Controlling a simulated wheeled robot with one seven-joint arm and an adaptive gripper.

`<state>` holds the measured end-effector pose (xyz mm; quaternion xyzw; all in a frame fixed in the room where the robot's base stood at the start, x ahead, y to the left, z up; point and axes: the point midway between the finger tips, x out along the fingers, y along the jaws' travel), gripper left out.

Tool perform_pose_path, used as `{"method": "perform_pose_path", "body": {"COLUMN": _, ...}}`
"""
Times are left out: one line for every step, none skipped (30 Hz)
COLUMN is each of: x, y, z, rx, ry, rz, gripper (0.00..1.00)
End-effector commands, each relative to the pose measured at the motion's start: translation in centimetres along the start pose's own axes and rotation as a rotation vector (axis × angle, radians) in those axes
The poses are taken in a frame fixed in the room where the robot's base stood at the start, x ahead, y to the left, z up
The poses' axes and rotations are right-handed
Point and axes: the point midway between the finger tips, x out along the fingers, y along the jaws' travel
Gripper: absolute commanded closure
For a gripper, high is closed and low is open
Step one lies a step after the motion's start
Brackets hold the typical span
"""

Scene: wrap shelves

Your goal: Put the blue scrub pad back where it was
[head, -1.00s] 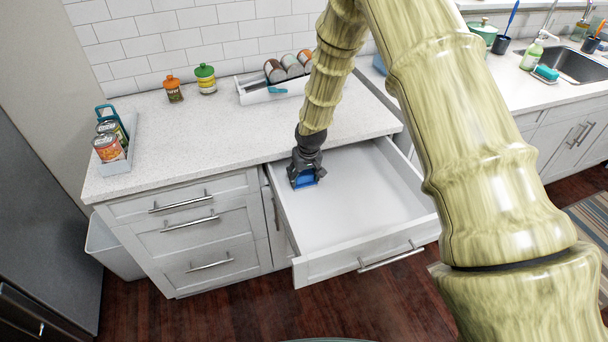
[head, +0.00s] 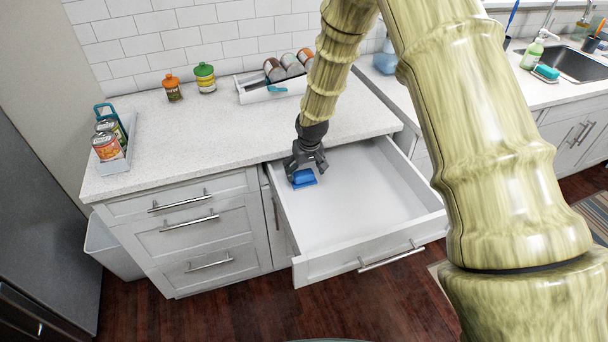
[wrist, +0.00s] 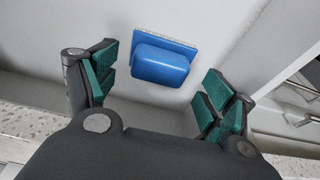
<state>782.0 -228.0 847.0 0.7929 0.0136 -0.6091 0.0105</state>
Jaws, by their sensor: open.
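The blue scrub pad (head: 304,178) lies on the floor of the open drawer (head: 345,205), near its left back corner. In the wrist view the pad (wrist: 160,62) sits beyond and between my fingertips, apart from both. My gripper (head: 305,168) is open and empty, just above and behind the pad. In the wrist view my gripper's fingers (wrist: 155,85) are spread wide, with green pads on their inner faces.
The rest of the drawer floor is bare. The drawer walls and front panel (head: 360,260) stand around it. On the counter are a white caddy with cans (head: 245,95), two jars (head: 205,78) and a can tray (head: 118,165). The sink (head: 580,65) is at the right.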

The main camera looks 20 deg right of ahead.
Motion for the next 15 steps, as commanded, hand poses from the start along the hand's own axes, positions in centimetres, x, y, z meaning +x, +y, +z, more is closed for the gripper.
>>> {"method": "perform_pose_path", "body": {"x": -0.6, "y": 0.0, "z": -0.1, "rx": 0.001, "ry": 0.003, "rz": 0.000, "gripper": 0.17}}
{"method": "perform_pose_path", "body": {"x": -1.1, "y": 0.0, "z": -0.1, "rx": 0.001, "ry": 0.003, "rz": 0.000, "gripper": 0.17}}
{"method": "perform_pose_path", "body": {"x": -1.6, "y": 0.0, "z": -0.1, "rx": 0.001, "ry": 0.003, "rz": 0.000, "gripper": 0.17}}
{"method": "perform_pose_path", "body": {"x": -2.0, "y": 0.0, "z": -0.1, "rx": 0.002, "ry": 0.002, "rz": 0.000, "gripper": 0.17}}
{"method": "perform_pose_path", "body": {"x": -2.4, "y": 0.0, "z": -0.1, "rx": 0.002, "ry": 0.002, "rz": 0.000, "gripper": 0.17}}
{"method": "perform_pose_path", "body": {"x": -2.9, "y": 0.0, "z": -0.1, "rx": 0.002, "ry": 0.003, "rz": 0.000, "gripper": 0.17}}
{"method": "perform_pose_path", "body": {"x": -3.3, "y": 0.0, "z": -0.1, "rx": 0.002, "ry": 0.003, "rz": 0.000, "gripper": 0.17}}
{"method": "perform_pose_path", "body": {"x": -3.7, "y": 0.0, "z": -0.1, "rx": 0.002, "ry": 0.003, "rz": 0.000, "gripper": 0.17}}
{"method": "perform_pose_path", "body": {"x": -4.3, "y": 0.0, "z": -0.1, "rx": 0.001, "ry": 0.003, "rz": 0.000, "gripper": 0.17}}
{"method": "perform_pose_path", "body": {"x": -4.7, "y": 0.0, "z": -0.1, "rx": 0.001, "ry": 0.003, "rz": 0.000, "gripper": 0.17}}
{"method": "perform_pose_path", "body": {"x": -5.1, "y": 0.0, "z": -0.1, "rx": 0.001, "ry": 0.003, "rz": 0.000, "gripper": 0.17}}
{"method": "perform_pose_path", "body": {"x": -5.6, "y": 0.0, "z": -0.1, "rx": 0.000, "ry": 0.003, "rz": 0.000, "gripper": 0.17}}
{"method": "perform_pose_path", "body": {"x": -6.0, "y": 0.0, "z": -0.1, "rx": 0.000, "ry": 0.003, "rz": 0.000, "gripper": 0.17}}
{"method": "perform_pose_path", "body": {"x": -6.3, "y": 0.0, "z": -0.1, "rx": 0.000, "ry": 0.002, "rz": 0.000, "gripper": 0.17}}
{"method": "perform_pose_path", "body": {"x": -6.8, "y": 0.0, "z": -0.1, "rx": 0.000, "ry": 0.003, "rz": 0.000, "gripper": 0.17}}
